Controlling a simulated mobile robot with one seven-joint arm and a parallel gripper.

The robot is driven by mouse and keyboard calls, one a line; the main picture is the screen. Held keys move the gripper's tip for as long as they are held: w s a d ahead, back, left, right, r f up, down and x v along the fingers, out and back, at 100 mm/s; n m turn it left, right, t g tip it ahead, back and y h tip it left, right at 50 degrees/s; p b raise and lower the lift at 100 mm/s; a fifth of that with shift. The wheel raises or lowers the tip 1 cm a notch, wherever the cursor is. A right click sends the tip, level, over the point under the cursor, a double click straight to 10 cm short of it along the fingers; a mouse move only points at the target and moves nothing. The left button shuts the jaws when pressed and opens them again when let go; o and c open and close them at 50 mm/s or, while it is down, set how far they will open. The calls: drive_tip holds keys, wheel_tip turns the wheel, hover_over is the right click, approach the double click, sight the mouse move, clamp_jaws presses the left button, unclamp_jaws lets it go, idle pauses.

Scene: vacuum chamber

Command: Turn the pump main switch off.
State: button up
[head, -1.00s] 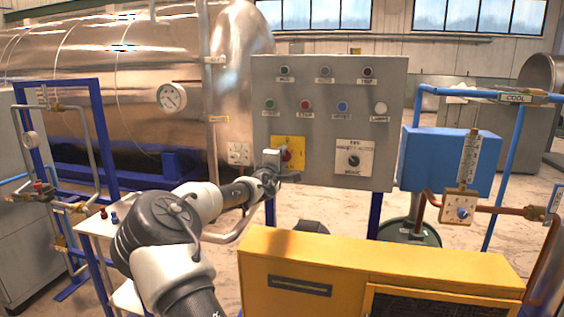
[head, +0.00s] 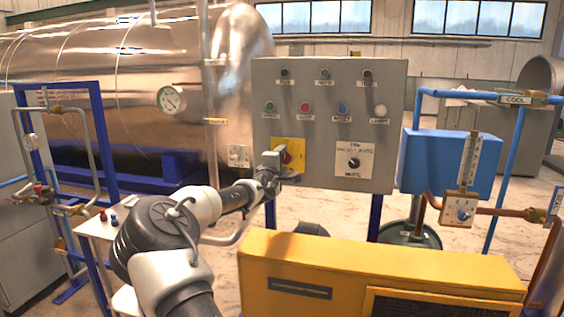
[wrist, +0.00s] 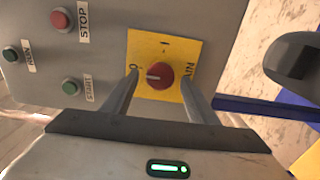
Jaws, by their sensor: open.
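The pump main switch is a red rotary knob (wrist: 160,75) on a yellow plate (wrist: 178,50), on the front of the grey control panel (head: 325,215). In the wrist view the plate bears an "O" at the left, an "I" at the top and "MAIN" at the right. The knob's pale mark lies on its left side, toward the "O". My gripper (wrist: 160,84) is open, with one finger to each side of the knob in the picture. I see no contact with the knob. In the head view my gripper (head: 284,172) is at the panel's lower left, partly covering the yellow plate.
A red STOP button (wrist: 62,20) and green buttons sit beside the plate. A black selector on a white plate (head: 354,160) is to the right. A yellow cabinet (head: 380,265) stands in front, below the panel. A blue frame bar (wrist: 260,105) runs below the panel.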

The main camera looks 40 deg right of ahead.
drive_tip(key=shift+a, duration=0.1)
drive_tip(key=b+v, duration=0.1)
drive_tip(key=v, duration=1.6)
drive_tip(key=shift+s, duration=0.2)
drive_tip(key=shift+f, duration=0.1)
